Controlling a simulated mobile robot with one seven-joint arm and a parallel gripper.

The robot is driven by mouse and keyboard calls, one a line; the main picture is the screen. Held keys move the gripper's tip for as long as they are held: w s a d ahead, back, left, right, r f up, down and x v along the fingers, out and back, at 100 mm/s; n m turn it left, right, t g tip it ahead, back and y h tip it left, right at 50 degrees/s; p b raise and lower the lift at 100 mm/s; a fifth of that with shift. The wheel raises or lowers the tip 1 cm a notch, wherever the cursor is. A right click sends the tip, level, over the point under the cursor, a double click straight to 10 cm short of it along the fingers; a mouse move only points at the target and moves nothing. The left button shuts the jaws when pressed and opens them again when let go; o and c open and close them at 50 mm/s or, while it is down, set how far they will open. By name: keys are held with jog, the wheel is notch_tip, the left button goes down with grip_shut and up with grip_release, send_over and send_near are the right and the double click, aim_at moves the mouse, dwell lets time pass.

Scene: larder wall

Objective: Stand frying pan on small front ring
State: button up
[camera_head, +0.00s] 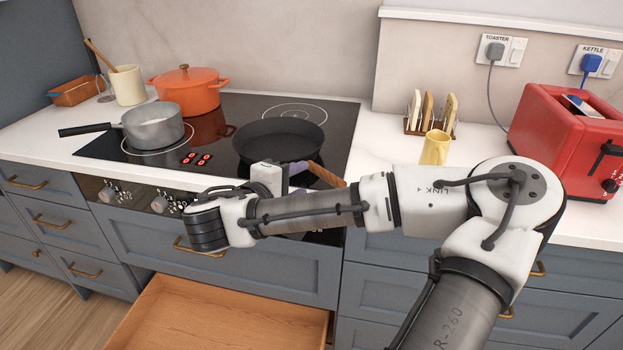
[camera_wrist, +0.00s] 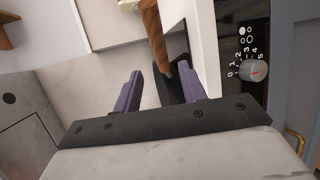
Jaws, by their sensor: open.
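The black frying pan (camera_head: 278,140) rests flat on the right part of the black glass hob (camera_head: 337,122), with its wooden handle (camera_head: 327,174) towards the front right. My gripper (camera_head: 298,174) is at the handle, open, partly hidden by my own wrist. In the wrist view my purple fingers (camera_wrist: 158,88) are apart, with the wooden handle (camera_wrist: 152,28) and its dark part between them; gaps show, so it is not gripped. A rear right ring (camera_head: 292,107) shows behind the pan. Any ring under the pan is hidden.
A grey saucepan (camera_head: 155,127) stands on a front left ring, an orange pot (camera_head: 188,92) behind it. An open drawer (camera_head: 220,318) juts out below the hob.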

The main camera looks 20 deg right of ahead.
jog(key=v, duration=0.3)
jog(key=shift+s+a+r+b, duration=0.1)
jog(key=shift+s+a+b, duration=0.1)
jog(key=shift+a+b, duration=0.1)
